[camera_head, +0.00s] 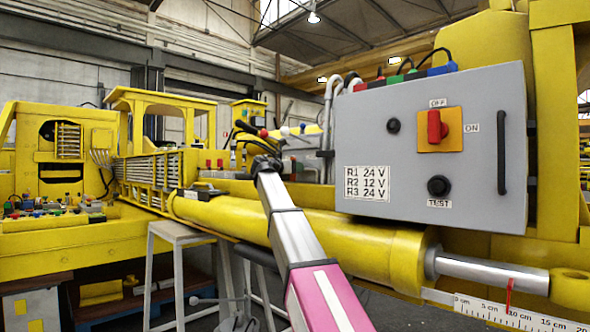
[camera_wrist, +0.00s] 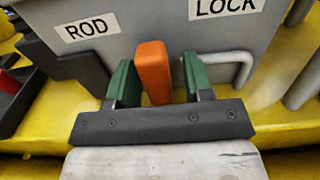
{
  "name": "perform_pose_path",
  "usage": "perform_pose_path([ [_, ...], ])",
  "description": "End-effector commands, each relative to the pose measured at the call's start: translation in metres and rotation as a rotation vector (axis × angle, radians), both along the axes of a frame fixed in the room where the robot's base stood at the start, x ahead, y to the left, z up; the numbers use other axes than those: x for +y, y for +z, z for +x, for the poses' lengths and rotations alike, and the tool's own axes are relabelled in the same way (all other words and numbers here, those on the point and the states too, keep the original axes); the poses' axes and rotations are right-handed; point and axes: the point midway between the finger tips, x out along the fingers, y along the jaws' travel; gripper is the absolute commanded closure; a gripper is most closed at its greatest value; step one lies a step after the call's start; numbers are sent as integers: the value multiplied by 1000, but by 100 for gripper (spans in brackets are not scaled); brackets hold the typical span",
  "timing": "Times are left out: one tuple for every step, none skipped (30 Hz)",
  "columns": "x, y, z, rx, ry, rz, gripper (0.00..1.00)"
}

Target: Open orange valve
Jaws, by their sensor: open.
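The orange valve (camera_wrist: 153,70) shows in the wrist view as an upright orange handle in front of a grey box (camera_wrist: 150,25). The box carries the labels ROD and LOCK, and the handle stands between them. My gripper (camera_wrist: 157,76) is open, with one green finger on each side of the handle. A narrow gap seems to show on the right; contact on the left cannot be told. The handle's lower end is hidden behind the gripper's dark bar. In the head view my arm reaches away to the middle, and I cannot make out the orange valve there.
A grey control box (camera_head: 450,110) with a red switch on a yellow-orange plate (camera_head: 437,129) stands at right, close to my arm. In the wrist view, a grey bent bar (camera_wrist: 243,68) lies right of the fingers.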

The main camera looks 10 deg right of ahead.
Motion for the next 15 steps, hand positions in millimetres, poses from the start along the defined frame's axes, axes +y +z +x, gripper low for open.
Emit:
perform_pose_path([
  [4,0,-4,0,1,0,53],
  [7,0,-6,0,1,0,53],
  [12,-1,-9,0,1,0,53],
  [16,-1,-13,-1,1,1,53],
  [20,-1,-16,-1,2,1,53],
  [26,-1,-20,-1,3,1,53],
  [31,-1,-24,-1,3,1,53],
  [36,-1,-28,-1,2,1,53],
  [42,-1,-32,-1,2,1,53],
  [47,-1,-36,-1,2,1,53],
  [51,0,-39,-1,3,-1,53],
  [57,-1,-43,0,2,0,53],
  [61,-1,-46,0,1,0,53],
  [64,-1,-48,-1,1,1,53],
  [69,-1,-51,0,2,1,53],
])
